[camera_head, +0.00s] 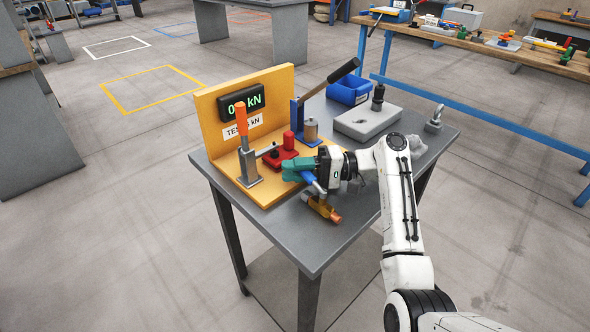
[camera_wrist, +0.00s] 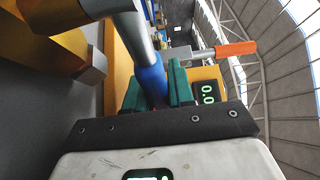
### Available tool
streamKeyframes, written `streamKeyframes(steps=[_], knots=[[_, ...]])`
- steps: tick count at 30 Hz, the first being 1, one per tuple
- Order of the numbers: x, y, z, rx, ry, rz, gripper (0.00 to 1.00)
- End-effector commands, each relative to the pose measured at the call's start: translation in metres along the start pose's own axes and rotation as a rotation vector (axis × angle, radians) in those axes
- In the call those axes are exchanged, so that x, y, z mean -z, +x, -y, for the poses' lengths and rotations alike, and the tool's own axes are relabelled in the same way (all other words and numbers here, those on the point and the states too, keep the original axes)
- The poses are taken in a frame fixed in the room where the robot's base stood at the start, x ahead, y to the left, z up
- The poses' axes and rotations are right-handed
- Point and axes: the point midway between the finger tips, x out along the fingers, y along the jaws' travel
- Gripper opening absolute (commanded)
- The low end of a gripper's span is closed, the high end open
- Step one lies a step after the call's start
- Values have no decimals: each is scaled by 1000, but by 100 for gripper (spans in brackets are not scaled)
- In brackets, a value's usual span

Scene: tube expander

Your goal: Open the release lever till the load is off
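A metal lever with a blue grip (camera_head: 309,178) rises from a brass-coloured fitting (camera_head: 322,208) near the table's front edge. My gripper (camera_head: 297,172) has green fingers, and they are shut around the blue grip. In the wrist view my gripper (camera_wrist: 158,88) has the blue grip (camera_wrist: 152,82) between its fingers, with no clear gap. A second lever with an upright orange handle (camera_head: 241,122) stands on the yellow fixture (camera_head: 285,85). The black display (camera_head: 242,102) shows kN, its digits partly covered by that handle. In the wrist view the display (camera_wrist: 208,92) seems to read 0.0.
A red block (camera_head: 280,158) and a blue stand with a black-handled lever (camera_head: 330,80) are close behind my gripper. The grey tabletop (camera_head: 300,240) is clear in front.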

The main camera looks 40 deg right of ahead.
Motion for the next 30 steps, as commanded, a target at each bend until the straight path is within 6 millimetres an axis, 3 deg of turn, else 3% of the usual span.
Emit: streamKeyframes(steps=[6, 17, 30], knots=[[0, 0, -1, -1, 1, -1, 43], [1, -8, 0, 0, 0, -3, 44], [1, -85, -1, 1, 1, -4, 44]])
